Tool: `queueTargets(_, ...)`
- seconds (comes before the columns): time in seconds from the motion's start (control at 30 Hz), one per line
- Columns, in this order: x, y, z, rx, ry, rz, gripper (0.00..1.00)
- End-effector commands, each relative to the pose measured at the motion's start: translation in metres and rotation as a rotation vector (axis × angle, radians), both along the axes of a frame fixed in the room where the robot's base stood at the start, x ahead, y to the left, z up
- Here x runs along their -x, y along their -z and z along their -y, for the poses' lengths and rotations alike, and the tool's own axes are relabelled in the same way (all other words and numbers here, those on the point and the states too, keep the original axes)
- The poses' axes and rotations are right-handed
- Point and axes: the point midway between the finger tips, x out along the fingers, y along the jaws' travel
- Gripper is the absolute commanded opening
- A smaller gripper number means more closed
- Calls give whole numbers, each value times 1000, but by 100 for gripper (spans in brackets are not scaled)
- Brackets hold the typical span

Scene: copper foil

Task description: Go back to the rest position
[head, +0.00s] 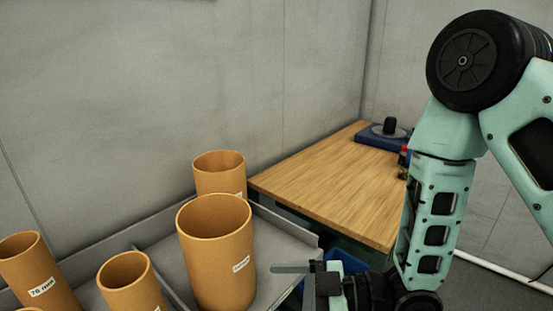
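My gripper (293,268) is low in the head view, right of the large orange cylinder (216,262) and over the right part of the grey tray (278,241). One thin grey finger shows, pointing left toward the cylinder. The other finger cannot be made out, so the opening is unclear. No held object is visible. My arm bends at the right side of the view and comes down to the gripper. Whether the finger touches the cylinder cannot be told.
More orange cylinders stand in the tray: one behind (219,173), one smaller in front (130,284), one at far left (38,272). A wooden table (325,183) with a dark blue device (384,136) stands behind right. A blue object (346,263) is below it. Walls close the back.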

Motion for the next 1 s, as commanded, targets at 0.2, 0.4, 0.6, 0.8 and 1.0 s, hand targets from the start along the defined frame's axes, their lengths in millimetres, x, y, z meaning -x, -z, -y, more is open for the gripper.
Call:
queueTargets(0.2, -12, 4, -2, 151, 49, 17, 96)
queueTargets(0.4, -29, 7, 6, 356, 142, 10, 96)
queueTargets(0.6, -39, -2, 35, 645, 318, -73, 96)
queueTargets(0.8, -12, -22, 78, 900, 500, -264, 96)
queueTargets(1.0, 48, -49, 112, 1087, 618, -518, 96)
